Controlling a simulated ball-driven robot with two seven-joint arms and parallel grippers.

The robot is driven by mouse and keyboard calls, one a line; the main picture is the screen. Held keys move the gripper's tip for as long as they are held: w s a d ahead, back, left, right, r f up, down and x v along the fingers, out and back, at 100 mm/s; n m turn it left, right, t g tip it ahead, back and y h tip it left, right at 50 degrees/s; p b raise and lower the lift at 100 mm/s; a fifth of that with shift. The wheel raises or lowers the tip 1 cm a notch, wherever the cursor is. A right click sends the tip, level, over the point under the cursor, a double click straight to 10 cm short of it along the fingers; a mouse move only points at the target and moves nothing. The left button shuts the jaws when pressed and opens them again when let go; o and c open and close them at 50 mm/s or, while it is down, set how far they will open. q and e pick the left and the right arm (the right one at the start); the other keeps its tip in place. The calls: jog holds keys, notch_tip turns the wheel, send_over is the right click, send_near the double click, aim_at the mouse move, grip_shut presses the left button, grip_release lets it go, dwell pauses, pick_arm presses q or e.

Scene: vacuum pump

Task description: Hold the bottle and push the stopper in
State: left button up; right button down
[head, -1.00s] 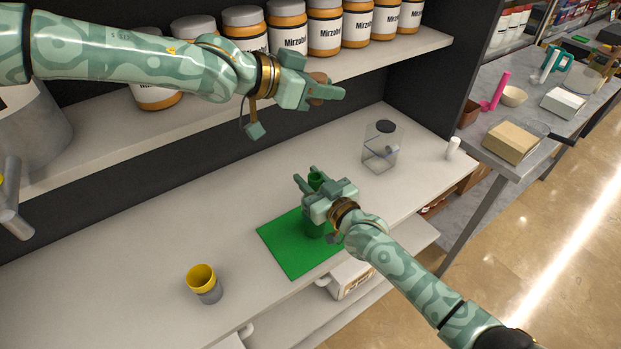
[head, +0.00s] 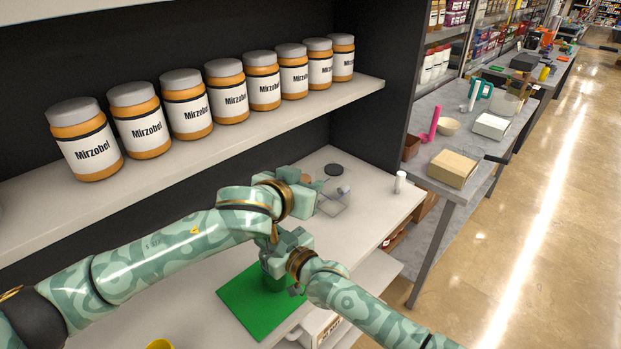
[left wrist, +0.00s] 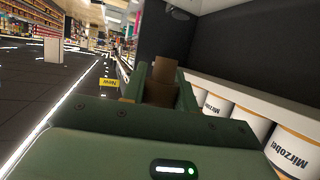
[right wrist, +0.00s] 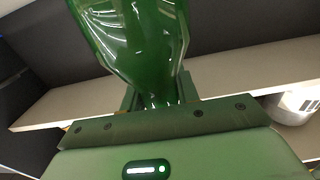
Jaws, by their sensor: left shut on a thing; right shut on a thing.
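The green bottle (head: 273,284) stands on the green mat (head: 248,311). My right gripper (head: 280,247) is shut on it, and the bottle fills the jaws in the right wrist view (right wrist: 135,38). In the head view my left arm and gripper hide the bottle's top. My left gripper (head: 315,188) is shut on the brown stopper (left wrist: 164,72), which stands between its fingers in the left wrist view. In the head view a bit of brown stopper (head: 306,178) shows at the left fingers. The left gripper is just above and right of the right one; I cannot tell whether stopper and bottle touch.
A white cylinder (head: 400,182) stands near the counter's right end. A shelf (head: 200,152) with several Mirzobel jars runs above. A yellow cup (head: 160,345) shows at the lower edge.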

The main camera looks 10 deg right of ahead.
pick_arm(q)
jog(key=a+f+n+y, duration=0.1)
jog(key=a, duration=0.1)
jog(key=w+a+f+n+t+y, duration=0.1)
jog(key=a+n+y, duration=0.1)
jog(key=a, duration=0.1)
jog(key=w+a+f+n+t+y, duration=0.1)
jog(key=a, duration=0.1)
jog(key=shift+a+f+n+y, duration=0.2)
jog(key=shift+a+n+y, duration=0.1)
jog(key=shift+f, duration=0.1)
jog(key=shift+f, duration=2.3)
jog(key=shift+f, duration=0.5)
jog(key=shift+f, duration=0.35)
